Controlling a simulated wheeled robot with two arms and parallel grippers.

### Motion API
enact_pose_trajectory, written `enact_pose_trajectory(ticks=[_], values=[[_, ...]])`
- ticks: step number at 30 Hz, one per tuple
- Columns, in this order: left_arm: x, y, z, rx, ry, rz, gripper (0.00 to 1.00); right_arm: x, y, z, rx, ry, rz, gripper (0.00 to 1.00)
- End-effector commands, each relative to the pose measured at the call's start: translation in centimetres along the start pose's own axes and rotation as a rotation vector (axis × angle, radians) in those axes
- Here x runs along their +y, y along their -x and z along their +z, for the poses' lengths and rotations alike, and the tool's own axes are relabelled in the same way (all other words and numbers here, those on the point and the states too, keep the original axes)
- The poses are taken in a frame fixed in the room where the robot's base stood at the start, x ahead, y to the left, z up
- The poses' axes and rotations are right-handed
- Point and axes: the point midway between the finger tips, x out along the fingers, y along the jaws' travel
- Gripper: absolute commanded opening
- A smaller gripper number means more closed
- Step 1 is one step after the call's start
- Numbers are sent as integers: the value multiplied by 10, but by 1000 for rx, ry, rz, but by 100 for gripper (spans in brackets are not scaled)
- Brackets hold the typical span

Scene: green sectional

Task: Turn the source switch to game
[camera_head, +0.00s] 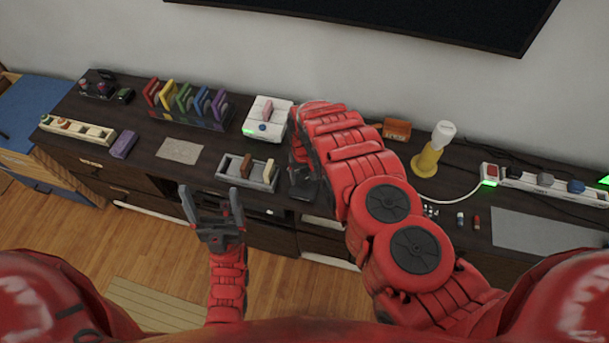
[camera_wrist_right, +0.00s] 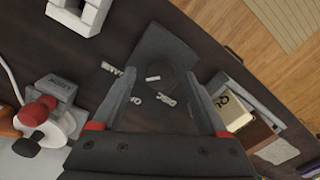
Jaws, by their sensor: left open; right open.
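The source switch is a dark panel (camera_wrist_right: 163,52) with a round dark knob (camera_wrist_right: 176,82) in the right wrist view. The knob has a short white pointer mark (camera_wrist_right: 153,78). Raised white labels stand around it, upside down; one reads like GAME (camera_wrist_right: 118,70) and one like DISC (camera_wrist_right: 166,101). My right gripper (camera_wrist_right: 163,73) is open, its fingers on either side of the knob; contact cannot be told. In the head view my right arm covers most of the switch panel (camera_head: 303,191). My left gripper (camera_head: 210,194) is open and empty before the cabinet's front edge.
On the dark cabinet (camera_head: 205,141), a grey tray (camera_head: 232,182) with upright pieces and a white box (camera_head: 257,132) stand left of my right arm. A yellow-based lamp (camera_head: 427,161) and a power strip (camera_head: 553,188) stand to the right. A screen (camera_head: 440,18) hangs behind.

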Motion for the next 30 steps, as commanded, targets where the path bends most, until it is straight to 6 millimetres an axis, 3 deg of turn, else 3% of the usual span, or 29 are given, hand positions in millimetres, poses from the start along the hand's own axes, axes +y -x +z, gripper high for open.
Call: enact_pose_trajectory(ticks=[7, 21, 24, 30], values=[[0, 6, 1, 0, 0, 0, 89, 0, 13, -1, 0, -1, 0, 76], [2, 32, 6, 0, 0, 0, 89, 0, 87, -1, 3, -1, -1, 76], [0, -6, -1, 1, 0, 0, 89, -1, 130, -1, 3, 0, -1, 76], [-2, -37, -6, 0, 0, 0, 89, 0, 160, 0, 1, 0, 0, 76]])
